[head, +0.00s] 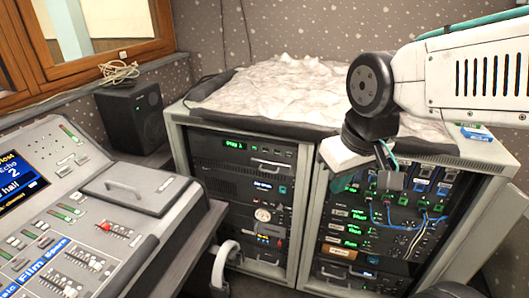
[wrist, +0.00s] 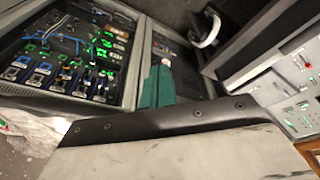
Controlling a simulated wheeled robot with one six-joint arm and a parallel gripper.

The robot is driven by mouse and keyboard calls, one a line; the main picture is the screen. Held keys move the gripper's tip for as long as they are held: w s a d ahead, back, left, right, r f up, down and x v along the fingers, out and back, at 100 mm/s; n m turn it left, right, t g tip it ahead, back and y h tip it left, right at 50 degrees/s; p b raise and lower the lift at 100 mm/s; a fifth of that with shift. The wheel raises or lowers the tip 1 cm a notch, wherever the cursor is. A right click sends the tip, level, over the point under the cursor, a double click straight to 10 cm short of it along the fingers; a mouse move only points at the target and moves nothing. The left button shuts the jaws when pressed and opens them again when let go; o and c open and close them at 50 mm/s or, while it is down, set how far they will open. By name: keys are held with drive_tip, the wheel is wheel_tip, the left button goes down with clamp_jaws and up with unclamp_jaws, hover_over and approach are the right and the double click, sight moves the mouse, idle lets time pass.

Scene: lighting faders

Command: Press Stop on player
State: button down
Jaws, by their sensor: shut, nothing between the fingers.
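The left rack (head: 173,150) holds several black units in the head view. Its top unit (head: 240,146) has a small green display and small buttons. A lower unit (head: 264,185) has a blue-lit label. I cannot tell which unit is the player, and no Stop button can be made out. My gripper (head: 343,184) has green fingers and is in front of the right rack's upper part, apart from the left rack's units. In the wrist view my gripper (wrist: 157,86) is shut and empty, its teal fingers pointing towards the racks.
The right rack (head: 322,200) has lit modules and blue patch cables (head: 405,222). A mixing desk (head: 90,190) with faders stands at left, close to the left rack. A black speaker (head: 133,115) stands behind it. A crumpled light cover (head: 265,90) lies on the racks.

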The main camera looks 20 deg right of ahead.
sight(266, 150)
drive_tip(key=w+a+f+n+t, duration=0.1)
drive_tip(key=w+f+n+t, duration=0.3)
drive_tip(key=w, duration=1)
drive_tip(key=w+a+f+n+t, duration=0.1)
drive_tip(key=w+f+t, duration=0.35)
drive_tip(key=w, duration=0.85)
drive_tip(key=w+a+f+n+t+y, duration=0.3)
drive_tip(key=w+f+n+t, duration=0.2)
drive_tip(key=w+f, duration=0.4)
wheel_tip(266, 150, down, 5)
drive_tip(key=shift+a+f+n, duration=0.1)
drive_tip(key=shift+a+n, duration=0.2)
drive_tip(key=shift+a, duration=0.05)
drive_tip(key=shift+t, duration=0.25)
drive_tip(key=shift+w+d, duration=0.85)
drive_tip(key=shift+w, duration=0.3)
drive_tip(key=shift+w+d, duration=0.9)
drive_tip(key=shift+w, duration=0.3)
drive_tip(key=shift+w+d, duration=0.85)
drive_tip(key=shift+w, duration=0.3)
drive_tip(key=shift+w+d, duration=0.1)
drive_tip(key=shift+w+d, duration=0.15)
drive_tip(key=shift+w, duration=0.1)
